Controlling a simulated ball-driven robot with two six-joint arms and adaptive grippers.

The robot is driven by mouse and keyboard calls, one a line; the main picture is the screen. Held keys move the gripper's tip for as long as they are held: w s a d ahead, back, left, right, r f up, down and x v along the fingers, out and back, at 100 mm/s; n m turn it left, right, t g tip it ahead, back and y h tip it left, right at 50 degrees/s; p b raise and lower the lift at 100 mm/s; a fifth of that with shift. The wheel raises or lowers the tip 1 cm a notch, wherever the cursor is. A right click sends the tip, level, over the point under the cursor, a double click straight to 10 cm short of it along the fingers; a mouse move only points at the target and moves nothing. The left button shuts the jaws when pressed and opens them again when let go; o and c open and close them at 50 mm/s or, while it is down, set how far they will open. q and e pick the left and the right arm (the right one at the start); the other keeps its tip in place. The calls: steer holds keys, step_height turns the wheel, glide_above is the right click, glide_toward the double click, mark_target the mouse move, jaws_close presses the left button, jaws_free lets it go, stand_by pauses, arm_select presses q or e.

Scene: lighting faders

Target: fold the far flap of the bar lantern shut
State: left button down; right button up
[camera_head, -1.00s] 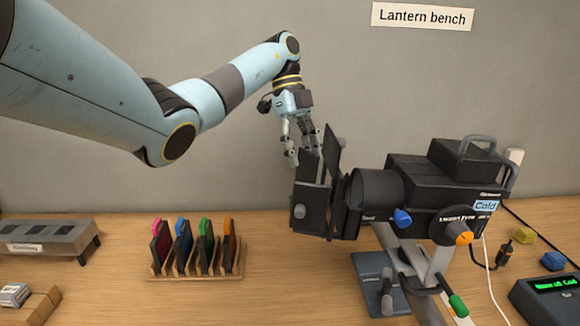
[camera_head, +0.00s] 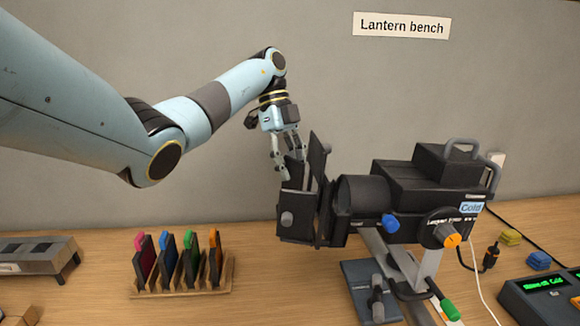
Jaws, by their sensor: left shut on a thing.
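The black bar lantern (camera_head: 408,185) stands on its stand at the right of the bench, with its front and flaps facing left. A tall flap (camera_head: 319,160) stands up at its front, and a near flap (camera_head: 297,215) with a grey knob faces me. The far flap (camera_head: 293,172) shows as a dark plate behind these, partly hidden. My left gripper (camera_head: 288,162) reaches down from above behind the lantern's front. Its fingers are shut on the far flap's upper edge; the exact contact is partly hidden. My right gripper is not in view.
A wooden rack (camera_head: 183,289) of several coloured-tab slides stands left of the lantern. A grey metal rest (camera_head: 36,257) is at far left. A control box (camera_head: 548,293), a yellow block (camera_head: 510,237) and a blue block (camera_head: 538,260) are at right. Bare bench lies between rack and lantern.

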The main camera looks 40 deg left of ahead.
arm_select(q)
steer(key=shift+w+d+r+m+g+p, duration=0.15)
steer(key=shift+w+m+g+p, duration=0.2)
steer(key=shift+m+p, duration=0.55)
steer(key=shift+w+m+p, duration=0.2)
steer(key=shift+m+p, duration=0.1)
steer(key=shift+p, duration=0.05)
steer(key=shift+w+d+f+m+g+y+b, duration=0.1)
steer(key=shift+w+d+m+g+y+b, duration=0.2)
steer(key=shift+m, duration=0.65)
steer(key=shift+w+d+f+m+g+y+b, duration=0.15)
steer(key=shift+w+d+m+g, duration=0.1)
steer(key=shift+m+g, duration=0.5)
steer(key=shift+w+d+f+m+g+y+b, duration=0.1)
steer(key=shift+w+d+m+g+y+b, duration=0.15)
steer(key=shift+m, duration=0.85)
